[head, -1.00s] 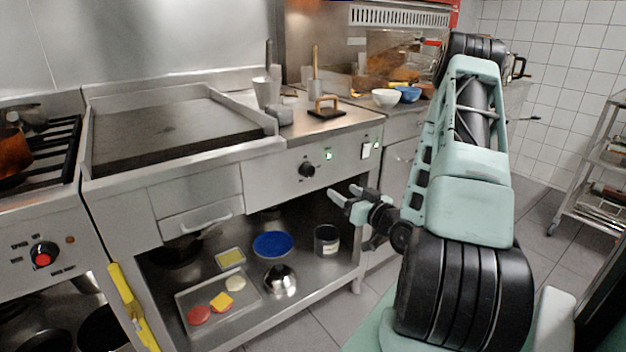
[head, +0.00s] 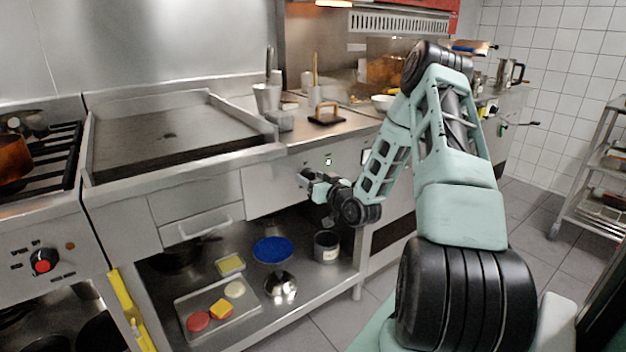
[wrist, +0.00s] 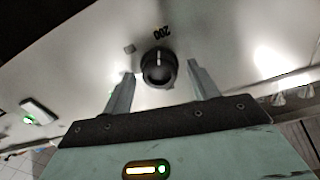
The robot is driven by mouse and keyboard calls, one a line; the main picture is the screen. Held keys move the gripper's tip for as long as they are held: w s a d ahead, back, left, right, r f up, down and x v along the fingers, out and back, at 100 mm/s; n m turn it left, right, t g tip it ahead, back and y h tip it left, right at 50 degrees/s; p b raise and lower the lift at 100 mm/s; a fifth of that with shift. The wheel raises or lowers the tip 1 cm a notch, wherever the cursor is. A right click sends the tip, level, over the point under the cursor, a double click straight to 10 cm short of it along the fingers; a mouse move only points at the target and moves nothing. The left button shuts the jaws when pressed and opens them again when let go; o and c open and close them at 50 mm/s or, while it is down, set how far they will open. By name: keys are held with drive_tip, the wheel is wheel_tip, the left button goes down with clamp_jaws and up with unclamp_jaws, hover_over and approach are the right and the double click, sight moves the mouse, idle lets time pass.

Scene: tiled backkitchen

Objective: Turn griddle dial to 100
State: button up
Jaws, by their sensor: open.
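The griddle dial (wrist: 158,68) is a round black knob with a white mark, on the steel front panel. In the wrist view it sits between and just beyond the two fingers of my gripper (wrist: 160,88), which are open, one on each side. A label reading 200 is printed beside the dial. In the head view my gripper (head: 305,178) is at the griddle's front panel and hides the dial. The griddle (head: 165,135) has a flat dark plate. I cannot tell whether the fingers touch the dial.
A green-lit switch (head: 328,161) is on the panel right of my gripper. A red-centred stove knob (head: 43,261) is at far left.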

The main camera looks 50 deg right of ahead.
drive_tip(key=c, duration=1)
drive_tip(key=shift+n+b, duration=0.3)
drive_tip(key=shift+b, duration=0.05)
drive_tip(key=n+b, duration=0.1)
drive_tip(key=n, duration=0.1)
drive_tip(key=n+b, duration=0.1)
drive_tip(key=b, duration=0.1)
drive_tip(key=shift+a+f+n, duration=0.15)
drive_tip(key=shift+f+n, duration=0.05)
drive_tip(key=shift+n, duration=0.2)
drive_tip(key=n+b, duration=0.5)
drive_tip(key=b, duration=0.1)
drive_tip(key=n+b, duration=1)
drive_tip(key=shift+n, duration=0.3)
